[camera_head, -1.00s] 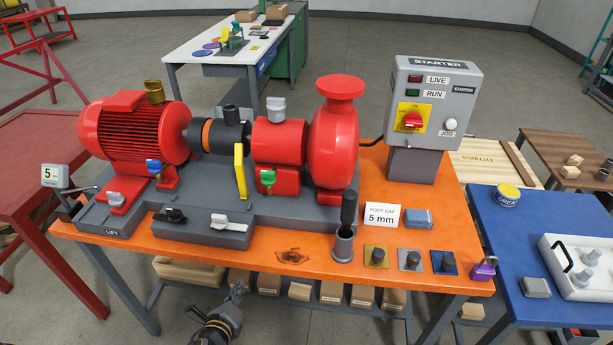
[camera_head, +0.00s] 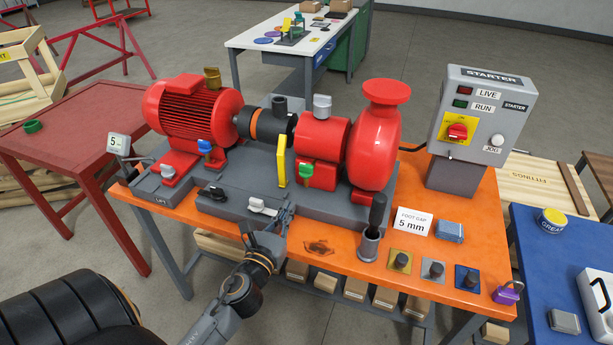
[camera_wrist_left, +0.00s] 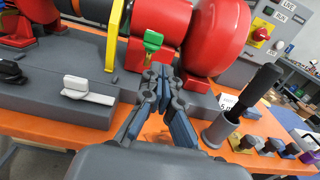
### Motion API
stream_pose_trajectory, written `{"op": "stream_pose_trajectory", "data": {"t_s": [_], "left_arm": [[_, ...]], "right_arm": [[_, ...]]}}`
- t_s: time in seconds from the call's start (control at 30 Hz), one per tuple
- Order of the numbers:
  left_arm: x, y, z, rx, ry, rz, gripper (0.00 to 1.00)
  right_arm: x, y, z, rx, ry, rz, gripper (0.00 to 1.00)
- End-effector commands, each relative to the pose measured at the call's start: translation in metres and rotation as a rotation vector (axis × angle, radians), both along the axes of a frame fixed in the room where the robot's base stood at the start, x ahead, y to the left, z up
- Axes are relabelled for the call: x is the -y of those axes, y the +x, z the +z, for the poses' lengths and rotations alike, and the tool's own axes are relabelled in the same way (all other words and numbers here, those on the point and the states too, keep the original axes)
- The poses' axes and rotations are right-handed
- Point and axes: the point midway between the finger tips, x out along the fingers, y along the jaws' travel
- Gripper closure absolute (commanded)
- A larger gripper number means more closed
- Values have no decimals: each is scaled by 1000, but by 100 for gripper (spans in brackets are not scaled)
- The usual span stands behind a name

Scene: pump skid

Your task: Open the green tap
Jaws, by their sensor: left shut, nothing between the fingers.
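The green tap (camera_head: 305,170) is a small green handle on the red bearing housing (camera_head: 324,150) of the pump, right of the yellow upright lever (camera_head: 282,160). The tap also shows in the left wrist view (camera_wrist_left: 153,40), upper middle, on a short yellowish body. My left gripper (camera_head: 287,212) is shut and empty, in front of the grey base near the bench's front edge. In the wrist view its fingertips (camera_wrist_left: 160,70) point toward the tap, just below it in the picture, and appear apart from it. My right gripper is not in view.
A white-handled lever (camera_head: 262,206) and a black one (camera_head: 215,193) sit on the base's front, left of the gripper. A grey cup with a black handle (camera_head: 372,230) stands to the right. The red motor (camera_head: 190,115) and starter box (camera_head: 483,115) flank the pump.

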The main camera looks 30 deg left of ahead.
Motion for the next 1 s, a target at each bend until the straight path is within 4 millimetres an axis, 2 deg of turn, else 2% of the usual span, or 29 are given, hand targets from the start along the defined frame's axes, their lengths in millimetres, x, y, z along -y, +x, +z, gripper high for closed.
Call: {"op": "stream_pose_trajectory", "data": {"t_s": [0.07, 0.4, 0.6, 0.8, 1.0], "left_arm": [[-3, 13, 5, 4, 1, 0, 100], [-20, 82, 4, 3, -2, 1, 100], [-26, 111, 3, 2, -5, 1, 100], [-30, 124, 1, 0, -2, 1, 100], [-30, 125, 1, 0, -2, 0, 100]], "right_arm": [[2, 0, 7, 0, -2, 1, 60], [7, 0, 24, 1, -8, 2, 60], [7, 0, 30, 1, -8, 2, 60], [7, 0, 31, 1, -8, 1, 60], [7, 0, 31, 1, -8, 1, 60]]}}
